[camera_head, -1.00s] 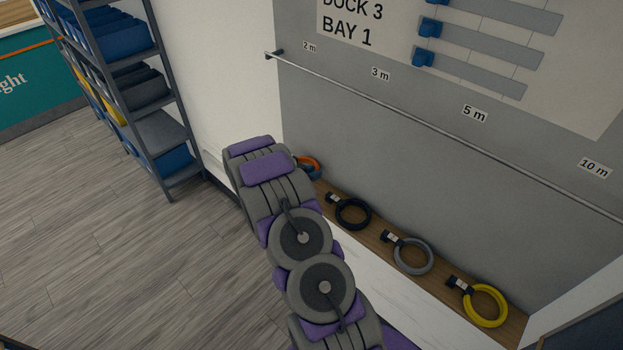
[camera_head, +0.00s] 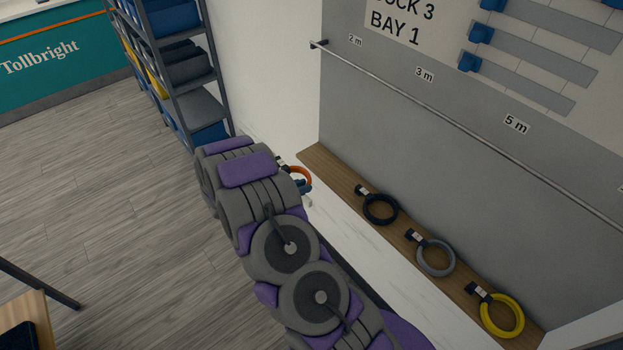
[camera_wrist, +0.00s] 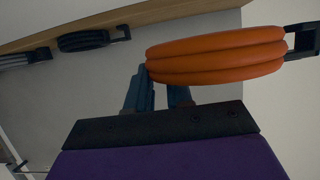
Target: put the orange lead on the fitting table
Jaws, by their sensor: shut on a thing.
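The orange lead (camera_wrist: 215,55) is a coiled ring with a black plug at its right end in the wrist view. My gripper (camera_wrist: 160,92) has its blue fingers shut on the near side of the coil. In the head view the orange lead (camera_head: 301,175) shows just past the end of my arm, in front of the wooden shelf, and my arm hides part of it. My gripper (camera_head: 304,187) is mostly hidden there. I cannot make out the fitting table for certain; a wooden top (camera_head: 22,318) shows at the lower left.
Black (camera_head: 380,209), grey (camera_head: 435,257) and yellow (camera_head: 502,314) leads lie on the wooden shelf (camera_head: 335,170) along the wall. A rail (camera_head: 450,125) runs above them. A rack with blue bins (camera_head: 205,130) stands behind my arm. The floor (camera_head: 110,200) at left is open.

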